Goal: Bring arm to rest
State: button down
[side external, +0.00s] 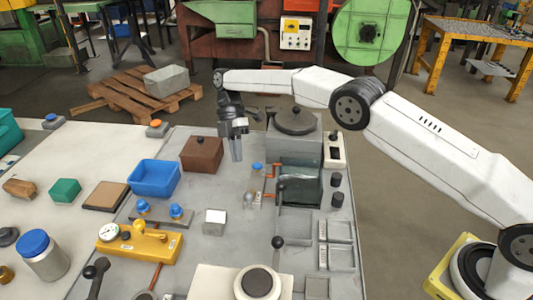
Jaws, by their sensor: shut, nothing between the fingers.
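My gripper (237,151) hangs from the end of my white arm, above the grey work table (200,258). Its fingers point down and are shut with nothing between them. It is just right of a brown box with a knob on its lid (202,154). It is left of a grey furnace-like block (294,148) with a round dark lid (295,121). My arm is stretched out to the left from its base at the lower right.
A blue bin (154,178), a yellow device with a gauge (140,243), a small light block (214,222) and several levers stand on the table. A dark green glassy box (299,186) fronts the furnace block. Floor right of the table is open.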

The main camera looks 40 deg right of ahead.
jog(key=s+d+r+m+t+h, duration=0.2)
jog(key=s+d+m+t, duration=0.4)
jog(key=s+d+m, duration=0.65)
jog(key=s+d+f+m+t, duration=0.2)
jog(key=s+m, duration=0.7)
jog(key=s, duration=0.5)
jog(key=shift+d+t+h, duration=0.25)
jog(key=shift+t+h, duration=0.15)
jog(key=shift+r+m, duration=0.1)
jog(key=shift+m, duration=0.15)
dwell(0.4)
